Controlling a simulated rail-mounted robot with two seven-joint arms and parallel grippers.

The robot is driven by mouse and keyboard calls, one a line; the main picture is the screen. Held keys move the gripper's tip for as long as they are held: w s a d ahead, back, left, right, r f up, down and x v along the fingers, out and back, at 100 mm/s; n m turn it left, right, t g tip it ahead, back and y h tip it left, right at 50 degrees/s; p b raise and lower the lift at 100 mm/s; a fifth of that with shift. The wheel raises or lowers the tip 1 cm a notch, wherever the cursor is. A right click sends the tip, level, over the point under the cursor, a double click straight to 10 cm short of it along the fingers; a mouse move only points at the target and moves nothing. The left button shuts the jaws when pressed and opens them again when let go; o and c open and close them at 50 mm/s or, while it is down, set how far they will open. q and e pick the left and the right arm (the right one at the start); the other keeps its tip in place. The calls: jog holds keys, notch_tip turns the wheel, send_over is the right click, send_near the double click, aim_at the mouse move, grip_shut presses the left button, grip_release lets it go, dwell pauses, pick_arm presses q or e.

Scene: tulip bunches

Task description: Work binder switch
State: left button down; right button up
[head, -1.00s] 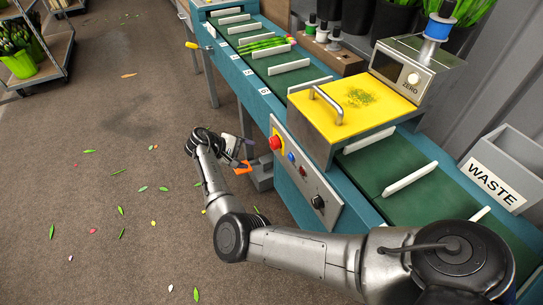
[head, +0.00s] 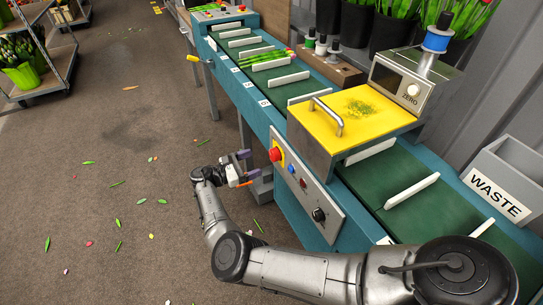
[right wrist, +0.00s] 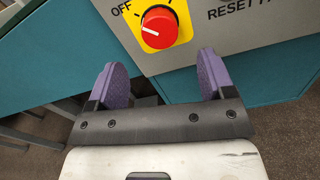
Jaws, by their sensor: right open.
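The binder switch is a red rotary knob (head: 275,154) on a yellow plate, on the grey control panel (head: 304,186) at the front of the teal machine. In the right wrist view the knob (right wrist: 159,28) shows a white mark on its left side, with the word OFF at its upper left. My right gripper (head: 247,168) is open and empty, its purple fingers pointing at the panel. In the right wrist view the gripper (right wrist: 162,77) is apart from the knob, which lies ahead of the gap between the fingers. My left gripper is not in view.
Beside the knob sit a blue button (head: 291,169), a small red one and a black knob (head: 318,214). A yellow cover (head: 356,112) spans the green conveyor (head: 413,190). A tulip bunch (head: 270,60) lies further up the belt. A waste bin (head: 505,175) stands right. Floor space is open left.

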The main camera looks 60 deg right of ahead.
aim_at(271, 156)
jog(key=b+x, duration=0.1)
jog(key=x, duration=0.5)
jog(key=shift+s+d, duration=0.1)
jog(key=shift+d, duration=0.1)
jog(key=shift+s+d, duration=0.4)
jog(key=shift+d, duration=0.2)
jog(key=shift+c, duration=0.2)
jog(key=c, duration=0.9)
